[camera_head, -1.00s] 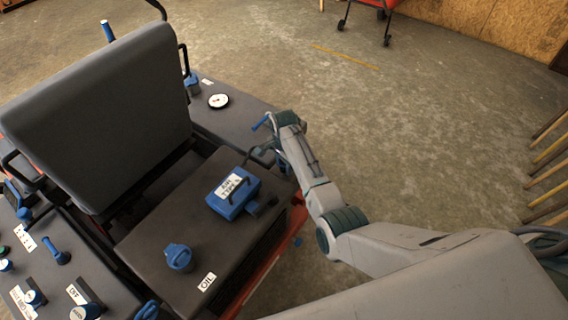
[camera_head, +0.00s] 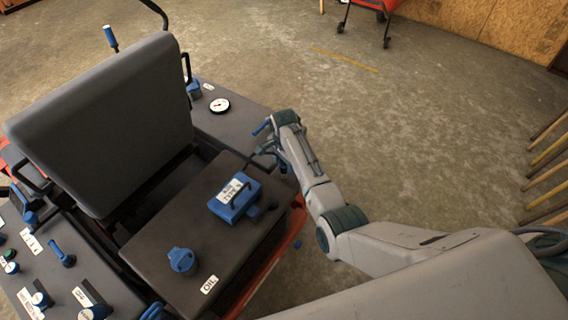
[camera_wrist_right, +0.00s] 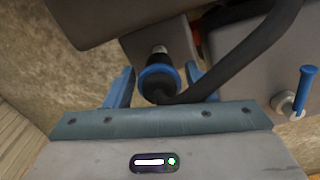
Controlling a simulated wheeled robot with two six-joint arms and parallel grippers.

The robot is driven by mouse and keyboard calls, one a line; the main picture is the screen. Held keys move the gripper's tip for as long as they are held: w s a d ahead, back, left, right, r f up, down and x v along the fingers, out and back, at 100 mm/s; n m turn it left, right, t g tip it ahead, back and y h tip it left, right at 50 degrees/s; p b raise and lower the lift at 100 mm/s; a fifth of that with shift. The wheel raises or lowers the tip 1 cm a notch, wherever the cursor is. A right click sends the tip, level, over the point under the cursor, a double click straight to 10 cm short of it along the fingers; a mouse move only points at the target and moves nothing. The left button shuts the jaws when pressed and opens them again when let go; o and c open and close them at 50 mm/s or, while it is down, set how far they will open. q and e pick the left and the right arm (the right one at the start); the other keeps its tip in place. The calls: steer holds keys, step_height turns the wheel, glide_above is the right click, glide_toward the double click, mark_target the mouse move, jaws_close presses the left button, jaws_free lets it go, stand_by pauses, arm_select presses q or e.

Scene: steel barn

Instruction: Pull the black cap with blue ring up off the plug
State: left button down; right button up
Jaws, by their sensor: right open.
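In the right wrist view, the black cap with the blue ring (camera_wrist_right: 158,84) sits on the plug (camera_wrist_right: 159,52), whose metal and pale upper part shows behind it. A thick black cable bends away from the cap to the upper right. My right gripper (camera_wrist_right: 161,88) is open, with one blue fingertip on each side of the cap and a visible gap at the left. Contact at the right, near the cable, cannot be told. In the head view my right gripper (camera_head: 274,158) is at the machine's right edge, and the cap is not clear there. My left gripper is out of view.
The head view shows a grey seat (camera_head: 105,120), a blue box (camera_head: 236,197) with a handle, a blue oil cap (camera_head: 181,261) and a round gauge (camera_head: 219,105). A blue lever (camera_wrist_right: 306,90) stands right of the gripper. Open floor lies to the right.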

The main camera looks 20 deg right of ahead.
step_height(320, 180, up, 11)
steer(key=shift+f+b, duration=0.15)
steer(key=shift+b, duration=0.4)
